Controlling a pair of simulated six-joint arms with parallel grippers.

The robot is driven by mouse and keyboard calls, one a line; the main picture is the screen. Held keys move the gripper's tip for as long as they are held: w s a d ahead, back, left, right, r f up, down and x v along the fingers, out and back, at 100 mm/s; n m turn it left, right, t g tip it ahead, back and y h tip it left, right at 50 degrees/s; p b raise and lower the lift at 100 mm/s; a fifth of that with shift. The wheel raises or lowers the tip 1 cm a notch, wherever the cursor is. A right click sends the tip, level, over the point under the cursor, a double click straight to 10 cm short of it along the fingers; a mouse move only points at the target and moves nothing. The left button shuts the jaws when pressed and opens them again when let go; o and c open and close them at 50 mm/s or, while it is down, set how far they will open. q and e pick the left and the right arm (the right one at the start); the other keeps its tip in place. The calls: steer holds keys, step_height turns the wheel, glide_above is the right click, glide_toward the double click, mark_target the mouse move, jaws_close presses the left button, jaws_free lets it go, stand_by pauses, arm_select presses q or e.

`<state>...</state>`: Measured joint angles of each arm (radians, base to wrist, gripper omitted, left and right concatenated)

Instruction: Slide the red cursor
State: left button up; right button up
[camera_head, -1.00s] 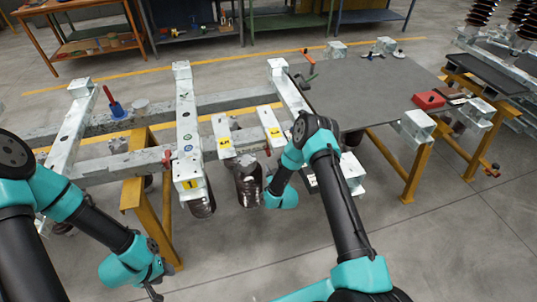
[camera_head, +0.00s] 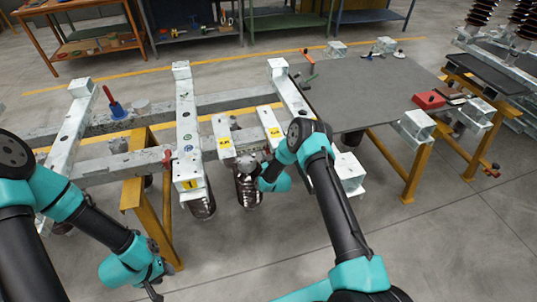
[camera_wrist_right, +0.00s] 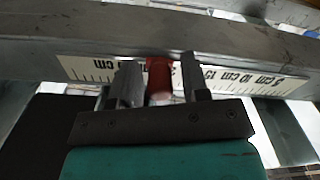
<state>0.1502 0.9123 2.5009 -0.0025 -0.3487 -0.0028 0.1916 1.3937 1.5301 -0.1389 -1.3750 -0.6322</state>
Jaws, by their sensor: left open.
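The red cursor (camera_wrist_right: 158,78) sits on a grey metal beam (camera_wrist_right: 200,38) with a white centimetre scale (camera_wrist_right: 225,80), seen in the right wrist view. My right gripper (camera_wrist_right: 162,86) has one finger on each side of the cursor. A narrow gap shows between each finger and the cursor, so it is open around it. In the head view my right gripper (camera_head: 258,168) is at the front of the beam, below the yellow-labelled brackets, and the cursor is hidden there. My left gripper (camera_head: 154,290) is open, low at the left, away from the beam.
A yellow trestle (camera_head: 150,210) supports the frame at the left. A dark ribbed insulator (camera_head: 247,185) hangs close beside my right gripper. A grey tabletop (camera_head: 365,92) with a red box (camera_head: 428,100) stands at the right. The floor in front is clear.

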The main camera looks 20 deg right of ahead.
jaws_close()
stand_by(0.3)
